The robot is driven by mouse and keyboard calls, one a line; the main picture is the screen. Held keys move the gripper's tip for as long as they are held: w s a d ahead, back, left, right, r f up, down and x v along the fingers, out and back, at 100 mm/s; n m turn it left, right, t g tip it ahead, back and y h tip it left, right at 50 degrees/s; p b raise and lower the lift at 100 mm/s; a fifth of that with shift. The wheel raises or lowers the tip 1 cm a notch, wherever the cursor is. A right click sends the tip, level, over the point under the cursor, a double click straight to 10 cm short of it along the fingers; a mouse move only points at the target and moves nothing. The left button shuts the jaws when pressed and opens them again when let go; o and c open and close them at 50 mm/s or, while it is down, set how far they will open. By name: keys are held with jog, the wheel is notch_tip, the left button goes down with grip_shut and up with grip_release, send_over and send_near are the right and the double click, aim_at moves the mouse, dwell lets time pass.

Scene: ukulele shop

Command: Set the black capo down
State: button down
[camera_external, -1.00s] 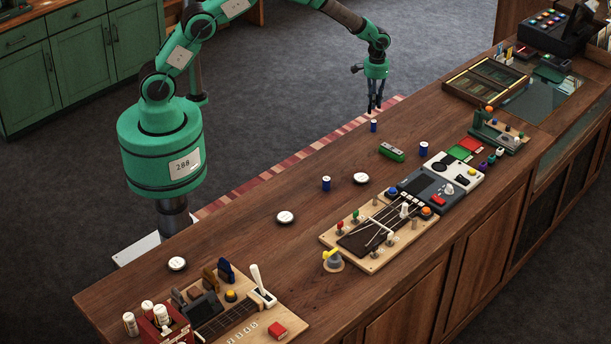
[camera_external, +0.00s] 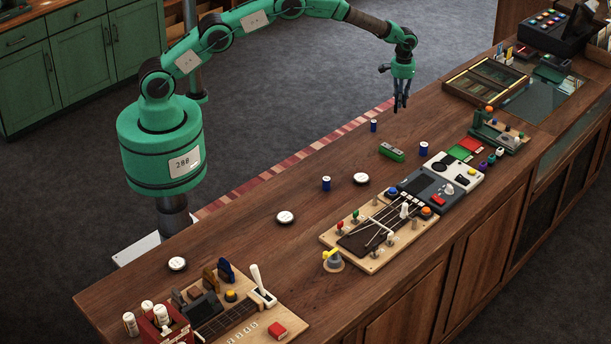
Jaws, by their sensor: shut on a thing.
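My gripper (camera_external: 401,105) hangs pointing down above the far part of the wooden counter (camera_external: 310,250), to the right of a small blue cylinder (camera_external: 373,126) and behind a green block (camera_external: 391,152). Its dark fingers are shut on the black capo, which is too small and dark to tell apart from them. The gripper looks clear of the counter, but its exact height is hard to judge.
White discs (camera_external: 361,179) and another blue cylinder (camera_external: 326,184) stand along the counter's middle. A stringed board (camera_external: 345,250) and grey device (camera_external: 425,190) lie near the front edge. A wooden case (camera_external: 455,88) is at right. Counter around the gripper is mostly bare.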

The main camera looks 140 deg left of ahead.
jog(key=shift+w+a, duration=0.3)
jog(key=shift+a, duration=0.15)
jog(key=shift+f, duration=0.1)
jog(key=shift+f, duration=1.7)
jog(key=shift+f, duration=0.15)
jog(key=c, duration=1.6)
grip_release()
notch_tip(320, 180, up, 12)
jog(key=shift+r, duration=0.15)
